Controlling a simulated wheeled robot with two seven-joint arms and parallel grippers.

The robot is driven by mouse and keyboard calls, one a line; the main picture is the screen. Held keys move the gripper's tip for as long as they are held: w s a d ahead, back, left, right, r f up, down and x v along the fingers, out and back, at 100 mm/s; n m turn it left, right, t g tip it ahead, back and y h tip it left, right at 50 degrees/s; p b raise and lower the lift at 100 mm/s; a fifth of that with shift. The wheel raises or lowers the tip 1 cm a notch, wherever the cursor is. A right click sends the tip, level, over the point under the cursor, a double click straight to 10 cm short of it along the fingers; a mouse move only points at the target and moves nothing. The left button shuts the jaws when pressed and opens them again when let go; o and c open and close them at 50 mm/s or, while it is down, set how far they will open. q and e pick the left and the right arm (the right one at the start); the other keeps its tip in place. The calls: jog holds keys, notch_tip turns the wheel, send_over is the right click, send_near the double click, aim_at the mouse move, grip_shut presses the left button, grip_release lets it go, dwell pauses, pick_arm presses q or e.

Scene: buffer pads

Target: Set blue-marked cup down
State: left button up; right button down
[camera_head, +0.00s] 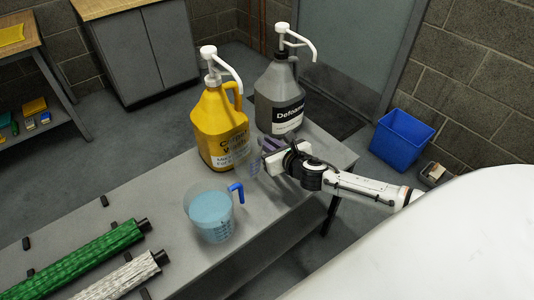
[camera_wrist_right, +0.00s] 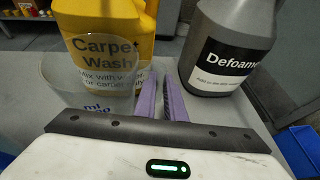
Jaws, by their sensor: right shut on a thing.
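The blue-marked cup (camera_wrist_right: 88,88) is clear, with blue "ml" lettering on its side in the right wrist view. In the head view it shows faintly (camera_head: 247,164) in front of the yellow jug. My right gripper (camera_head: 270,147) is shut on the cup at its right side. The purple fingers also show in the right wrist view (camera_wrist_right: 163,98), with the cup to their left. The exact grip point is hard to make out. I cannot tell whether the cup's base touches the grey table (camera_head: 170,212). My left gripper is not in view.
A yellow Carpet Wash jug (camera_head: 218,125) and a grey Defoamer jug (camera_head: 277,95), both with white pumps, stand behind the cup. A blue-handled pitcher of blue liquid (camera_head: 212,212) stands to the front left. Green (camera_head: 85,258) and white (camera_head: 125,277) rolls lie further left.

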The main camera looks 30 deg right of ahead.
jog(key=shift+f+b, duration=0.65)
jog(key=shift+f, duration=1.05)
jog(key=shift+f, duration=0.35)
jog(key=c, duration=1.8)
grip_release()
jog(key=shift+r, duration=0.1)
jog(key=shift+c, duration=0.2)
jog(key=shift+r, duration=0.35)
jog(key=p+v, duration=0.2)
jog(key=v, duration=1)
